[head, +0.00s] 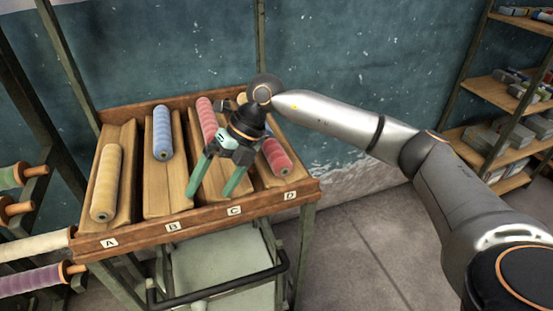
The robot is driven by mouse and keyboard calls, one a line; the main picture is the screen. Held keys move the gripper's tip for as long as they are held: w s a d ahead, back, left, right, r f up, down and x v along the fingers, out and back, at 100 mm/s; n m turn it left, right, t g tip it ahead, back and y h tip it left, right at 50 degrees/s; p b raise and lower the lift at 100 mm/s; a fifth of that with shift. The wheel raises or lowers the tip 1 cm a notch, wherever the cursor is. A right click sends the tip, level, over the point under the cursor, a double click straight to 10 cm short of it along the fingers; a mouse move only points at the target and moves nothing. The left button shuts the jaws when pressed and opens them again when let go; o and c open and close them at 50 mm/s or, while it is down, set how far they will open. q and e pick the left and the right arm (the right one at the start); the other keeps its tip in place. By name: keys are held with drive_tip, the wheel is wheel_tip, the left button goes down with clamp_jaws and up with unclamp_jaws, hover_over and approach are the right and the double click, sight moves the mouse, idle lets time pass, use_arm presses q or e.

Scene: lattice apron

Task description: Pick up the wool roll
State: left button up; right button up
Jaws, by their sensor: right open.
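Several wool rolls lie in the slots of a wooden rack marked A to D. A yellow roll (106,183) is in slot A and a blue roll (162,133) is in slot B. A pink roll (207,119) lies at the back of slot C. A red-pink roll (277,156) is in slot D, its upper part hidden by my right gripper. My right gripper (212,189) is open, with its green fingers pointing down over slot C, in front of the pink roll. Nothing shows between the fingers. My left gripper is not in view.
The rack's front rail (195,222) carries the labels. A cart handle (218,291) sticks out below it. More spools (30,281) hang on pegs at the left. Shelves (510,100) with boxes stand at the right. The floor (365,250) right of the rack is clear.

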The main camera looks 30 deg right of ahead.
drive_tip(key=w+d+r+m+t+h, duration=0.1)
drive_tip(key=w+d+r+m+h, duration=0.2)
drive_tip(key=d, duration=0.8)
drive_tip(key=t+h, duration=0.1)
drive_tip(key=h, duration=0.3)
approach(277, 150)
drive_tip(key=f, duration=0.3)
drive_tip(key=shift+w+f+h, duration=0.3)
drive_tip(key=shift+f, duration=0.1)
drive_tip(key=shift+p+x, duration=0.6)
drive_tip(key=shift+x, duration=2.4)
drive_tip(key=shift+w+a, duration=0.1)
drive_tip(key=shift+c, duration=0.3)
drive_tip(key=shift+r, duration=0.1)
drive_tip(key=c, duration=1.5)
